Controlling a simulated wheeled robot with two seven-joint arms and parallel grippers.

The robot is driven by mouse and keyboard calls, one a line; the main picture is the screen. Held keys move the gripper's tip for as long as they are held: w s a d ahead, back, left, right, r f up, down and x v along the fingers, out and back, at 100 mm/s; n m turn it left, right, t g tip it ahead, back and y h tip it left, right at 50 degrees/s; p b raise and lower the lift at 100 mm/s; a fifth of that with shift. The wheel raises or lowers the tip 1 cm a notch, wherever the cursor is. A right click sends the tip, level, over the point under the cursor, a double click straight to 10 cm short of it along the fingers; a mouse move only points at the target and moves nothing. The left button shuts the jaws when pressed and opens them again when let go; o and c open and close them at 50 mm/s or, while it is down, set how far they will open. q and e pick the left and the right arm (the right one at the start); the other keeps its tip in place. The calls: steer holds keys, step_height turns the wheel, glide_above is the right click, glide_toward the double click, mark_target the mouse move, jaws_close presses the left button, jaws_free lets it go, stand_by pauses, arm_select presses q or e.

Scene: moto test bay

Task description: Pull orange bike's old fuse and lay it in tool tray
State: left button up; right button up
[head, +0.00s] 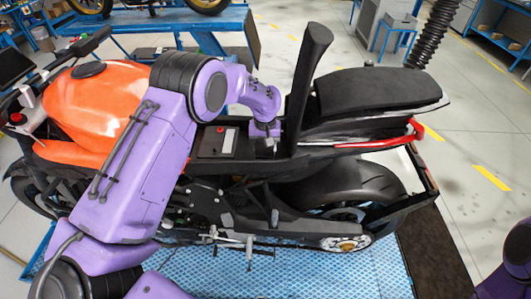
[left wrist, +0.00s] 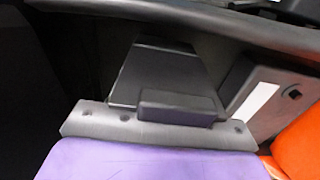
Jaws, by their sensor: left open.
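The orange bike (head: 95,105) stands on a blue ridged platform, its front at the left. A dark panel stands upright in front of the seat (head: 375,90). My left gripper (head: 270,150) is open and points down into the bay beside this panel. A dark box (head: 217,143) with a white label and a red spot sits left of the gripper. Its label also shows at the right in the left wrist view (left wrist: 253,103). I cannot make out the old fuse, and I cannot identify the tool tray. My right gripper is out of view.
The blue platform (head: 340,265) lies under the bike, with a dark mat (head: 440,250) to its right. A blue workbench (head: 170,20) stands behind the bike. A black hose (head: 432,35) hangs at the upper right. The floor at the right is mostly clear.

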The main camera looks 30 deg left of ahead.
arm_select(q)
steer(key=shift+p, duration=0.4)
stand_by(0.6)
jaws_close()
steer(key=shift+r, duration=0.15)
steer(key=shift+r, duration=2.85)
